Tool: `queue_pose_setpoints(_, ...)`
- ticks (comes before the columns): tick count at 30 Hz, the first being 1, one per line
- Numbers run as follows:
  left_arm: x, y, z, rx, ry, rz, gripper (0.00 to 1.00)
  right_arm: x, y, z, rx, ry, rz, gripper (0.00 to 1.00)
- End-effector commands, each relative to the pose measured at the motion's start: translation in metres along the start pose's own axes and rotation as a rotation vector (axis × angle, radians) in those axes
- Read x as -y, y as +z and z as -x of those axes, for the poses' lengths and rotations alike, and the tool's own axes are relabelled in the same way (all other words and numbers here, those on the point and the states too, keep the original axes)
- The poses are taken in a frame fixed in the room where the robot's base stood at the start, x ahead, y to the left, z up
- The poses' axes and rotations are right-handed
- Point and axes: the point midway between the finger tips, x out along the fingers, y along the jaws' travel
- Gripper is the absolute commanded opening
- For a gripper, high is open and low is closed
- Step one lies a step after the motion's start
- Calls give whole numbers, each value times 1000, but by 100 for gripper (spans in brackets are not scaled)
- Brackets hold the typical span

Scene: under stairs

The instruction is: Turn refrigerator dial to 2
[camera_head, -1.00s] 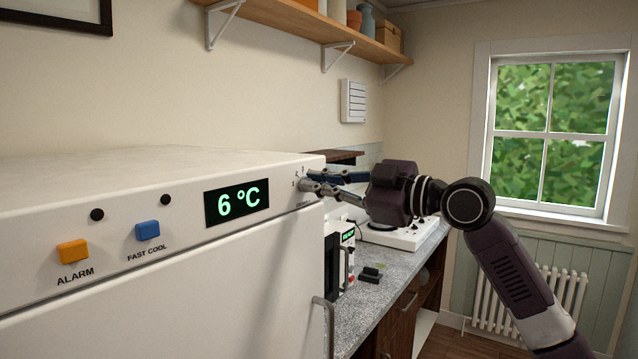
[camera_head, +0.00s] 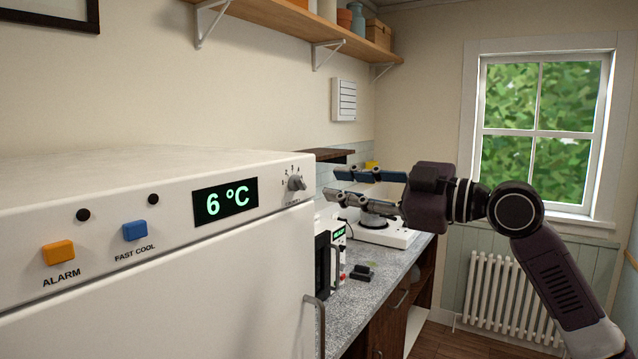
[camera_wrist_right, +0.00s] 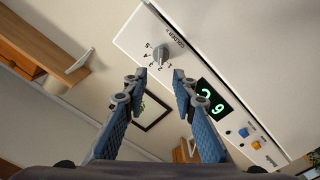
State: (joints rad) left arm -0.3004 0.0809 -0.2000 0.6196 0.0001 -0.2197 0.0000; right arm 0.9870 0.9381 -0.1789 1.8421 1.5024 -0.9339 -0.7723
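The white refrigerator (camera_head: 170,290) fills the left of the head view. Its grey dial (camera_head: 296,183) sits at the right end of the top panel, with small numbers around it. The dial also shows in the right wrist view (camera_wrist_right: 160,53), with numbers 1 to 5 around its lower and left side. I cannot tell for sure which number its pointer marks. The green display (camera_head: 225,200) reads 6 °C. My right gripper (camera_head: 331,183) is to the right of the dial, clear of it, open and empty; its fingertips (camera_wrist_right: 159,77) are spread apart in the wrist view. My left gripper is out of view.
An orange ALARM button (camera_head: 58,252) and a blue FAST COOL button (camera_head: 134,230) are on the same panel. A grey counter (camera_head: 372,282) with appliances lies beyond the refrigerator. A wooden shelf (camera_head: 290,22) hangs above. A radiator (camera_head: 510,295) stands under the window.

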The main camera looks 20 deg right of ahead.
Motion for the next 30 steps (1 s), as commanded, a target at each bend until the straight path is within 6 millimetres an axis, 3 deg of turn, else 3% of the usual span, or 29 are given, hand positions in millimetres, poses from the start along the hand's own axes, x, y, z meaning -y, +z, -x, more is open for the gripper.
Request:
queue_pose_setpoints(3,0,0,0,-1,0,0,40,1,2,23,5,-2,0,25)
queue_pose_setpoints(10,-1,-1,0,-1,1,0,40,1,1,44,2,-2,1,25)
queue_pose_setpoints(26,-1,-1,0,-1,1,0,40,0,0,45,1,-1,0,25)
queue_pose_setpoints(30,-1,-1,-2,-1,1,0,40,-2,24,37,22,16,-48,25)
